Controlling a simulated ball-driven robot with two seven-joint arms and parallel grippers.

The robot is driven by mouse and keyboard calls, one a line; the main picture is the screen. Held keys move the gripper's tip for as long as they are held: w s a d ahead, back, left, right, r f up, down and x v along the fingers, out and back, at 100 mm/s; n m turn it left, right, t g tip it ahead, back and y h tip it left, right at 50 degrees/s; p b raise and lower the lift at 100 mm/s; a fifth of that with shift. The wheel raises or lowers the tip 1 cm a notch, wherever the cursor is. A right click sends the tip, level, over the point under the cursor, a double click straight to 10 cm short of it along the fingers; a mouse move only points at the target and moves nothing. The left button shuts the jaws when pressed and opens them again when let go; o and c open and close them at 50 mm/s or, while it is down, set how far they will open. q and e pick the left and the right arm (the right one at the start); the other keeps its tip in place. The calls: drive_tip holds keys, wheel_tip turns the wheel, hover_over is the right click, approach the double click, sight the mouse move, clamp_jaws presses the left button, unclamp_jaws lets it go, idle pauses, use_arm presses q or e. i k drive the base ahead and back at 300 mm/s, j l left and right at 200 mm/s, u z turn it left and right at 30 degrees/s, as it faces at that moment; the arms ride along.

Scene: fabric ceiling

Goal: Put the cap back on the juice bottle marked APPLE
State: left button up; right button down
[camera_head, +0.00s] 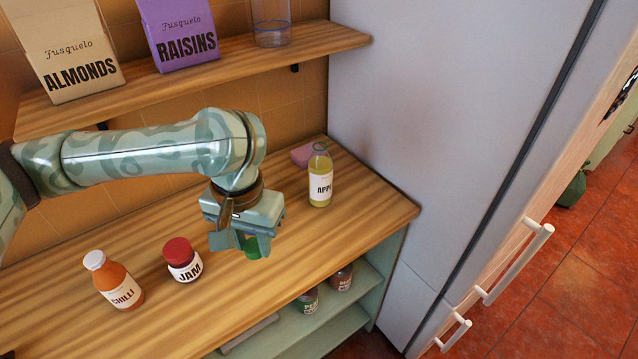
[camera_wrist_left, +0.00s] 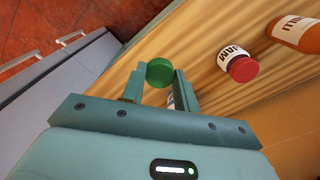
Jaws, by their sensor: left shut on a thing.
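The juice bottle marked APPLE (camera_head: 320,187) stands upright on the counter near its right end. It is clear glass with pale yellow juice, and its top shows no cap. My left gripper (camera_head: 246,243) is shut on the green cap (camera_head: 252,247), to the left of the bottle and apart from it. The fingers hide part of the cap in the head view. In the left wrist view the cap (camera_wrist_left: 160,72) sits between the fingertips. A sliver of a white label shows between the fingers there, too little to identify. My right gripper is in neither view.
A jam jar (camera_head: 182,261) and a chilli bottle (camera_head: 113,281) stand on the counter at the left. A pink block (camera_head: 303,154) lies behind the APPLE bottle. A shelf (camera_head: 200,76) with boxes hangs above. A tall grey cabinet (camera_head: 420,130) borders the right.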

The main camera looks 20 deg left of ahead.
sight(320, 165)
drive_tip(key=l+u, duration=0.15)
drive_tip(key=u, duration=0.35)
drive_tip(key=i+l+u, duration=0.1)
drive_tip(key=u, duration=0.4)
drive_tip(key=l+u, duration=0.25)
drive_tip(key=u, duration=0.2)
